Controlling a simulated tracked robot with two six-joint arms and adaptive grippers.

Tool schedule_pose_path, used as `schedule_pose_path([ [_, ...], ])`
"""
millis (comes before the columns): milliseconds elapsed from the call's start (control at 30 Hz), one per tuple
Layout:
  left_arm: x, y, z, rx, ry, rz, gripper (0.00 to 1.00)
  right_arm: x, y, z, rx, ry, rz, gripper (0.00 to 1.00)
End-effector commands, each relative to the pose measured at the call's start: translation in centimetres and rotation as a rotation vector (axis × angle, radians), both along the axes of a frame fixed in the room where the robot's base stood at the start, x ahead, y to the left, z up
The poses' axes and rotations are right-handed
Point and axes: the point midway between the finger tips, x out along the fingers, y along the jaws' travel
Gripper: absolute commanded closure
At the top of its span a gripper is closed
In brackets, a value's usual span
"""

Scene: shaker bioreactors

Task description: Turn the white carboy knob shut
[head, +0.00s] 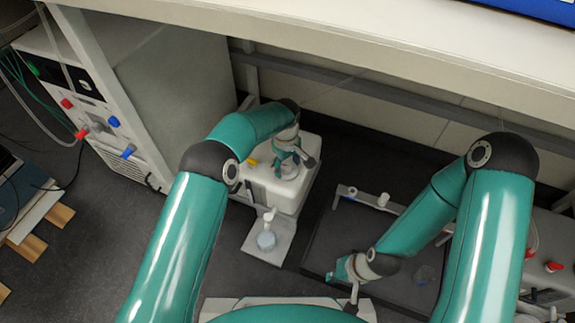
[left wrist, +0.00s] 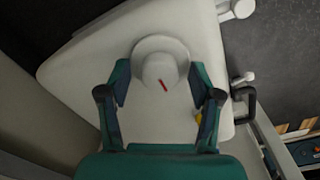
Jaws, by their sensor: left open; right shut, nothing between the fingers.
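The white carboy (head: 297,196) stands on the floor under the bench, left of centre in the head view. Its pale top (left wrist: 75,78) fills much of the left wrist view. The round white knob (left wrist: 155,52) on this top bears a short red mark. My left gripper (left wrist: 160,82) is open, with one finger on each side of the knob; I cannot tell whether they touch it. In the head view my left gripper (head: 290,160) covers the knob. My right gripper (head: 345,280) is shut and empty, low and right of the carboy.
A dark tray (head: 322,235) lies to the right. A bench edge (head: 330,50) overhangs behind. A cabinet with coloured fittings (head: 115,125) stands left.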

Motion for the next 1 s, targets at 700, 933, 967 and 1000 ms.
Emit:
schedule_pose_path([
  [700,-0.03,0.07,0.09,-0.002,0.001,-0.005,0.96,0.0,0.0,0.05,0.0,0.0,0.0,1.0],
  [933,-0.04,0.15,0.11,-0.001,0.002,-0.069,0.96,0.0,0.0,0.22,0.0,0.0,0.0,1.0],
  [967,-0.04,0.15,0.11,-0.002,0.002,-0.085,0.96,0.0,0.0,0.27,0.0,0.0,0.0,1.0],
  [1000,-0.03,0.16,0.11,-0.001,0.002,-0.106,0.96,0.0,0.0,0.31,0.0,0.0,0.0,1.0],
])
